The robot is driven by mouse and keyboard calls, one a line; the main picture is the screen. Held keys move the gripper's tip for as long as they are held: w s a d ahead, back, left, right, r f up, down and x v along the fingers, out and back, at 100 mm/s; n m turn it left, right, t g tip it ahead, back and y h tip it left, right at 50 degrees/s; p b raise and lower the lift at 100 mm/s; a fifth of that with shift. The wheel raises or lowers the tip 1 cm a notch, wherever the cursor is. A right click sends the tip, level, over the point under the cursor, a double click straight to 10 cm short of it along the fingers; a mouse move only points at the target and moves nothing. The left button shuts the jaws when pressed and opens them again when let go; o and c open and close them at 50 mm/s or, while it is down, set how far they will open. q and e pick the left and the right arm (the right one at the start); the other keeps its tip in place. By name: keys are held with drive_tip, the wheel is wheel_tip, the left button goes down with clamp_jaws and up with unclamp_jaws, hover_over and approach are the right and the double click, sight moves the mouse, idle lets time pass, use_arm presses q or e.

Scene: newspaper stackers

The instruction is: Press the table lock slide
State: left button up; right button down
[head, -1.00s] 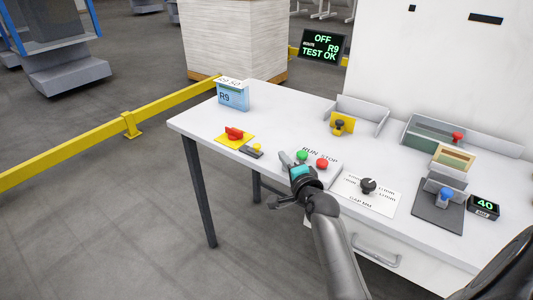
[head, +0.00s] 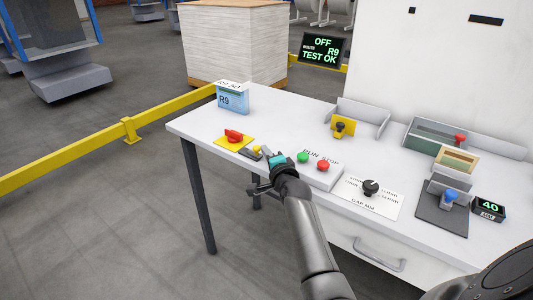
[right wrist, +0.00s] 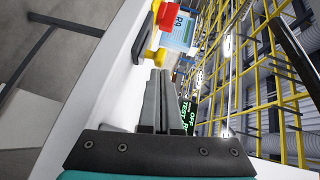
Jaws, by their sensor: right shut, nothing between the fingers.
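A small dark slide with a yellow knob (head: 256,149) lies on the white table near its front left edge; I take it for the table lock slide. It sits just right of a red handle on a yellow plate (head: 221,143). My right gripper (head: 261,157) is at the slide's right end, pointing left along the table edge, and partly covers it. In the right wrist view its two fingers (right wrist: 156,92) are together and empty. Whether the fingertips touch the slide I cannot tell. My left gripper is not in view.
The RUN/STOP panel (head: 325,175) is just right of my gripper, with a gap dial (head: 371,188) beyond it. A blue R9 box (head: 233,99) stands behind the red handle. A display (head: 323,48) reads OFF, R9, TEST OK.

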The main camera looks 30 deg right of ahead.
sight(256, 150)
drive_tip(key=w, duration=0.1)
drive_tip(key=w+a, duration=0.1)
drive_tip(key=w, duration=0.1)
drive_tip(key=shift+a+f, duration=0.1)
drive_tip(key=shift+a, duration=0.05)
drive_tip(key=shift+w+a+b, duration=0.1)
drive_tip(key=shift+w+b, duration=0.2)
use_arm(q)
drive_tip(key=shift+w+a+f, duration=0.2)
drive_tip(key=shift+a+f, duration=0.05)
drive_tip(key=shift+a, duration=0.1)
use_arm(e)
drive_tip(key=shift+a, duration=0.1)
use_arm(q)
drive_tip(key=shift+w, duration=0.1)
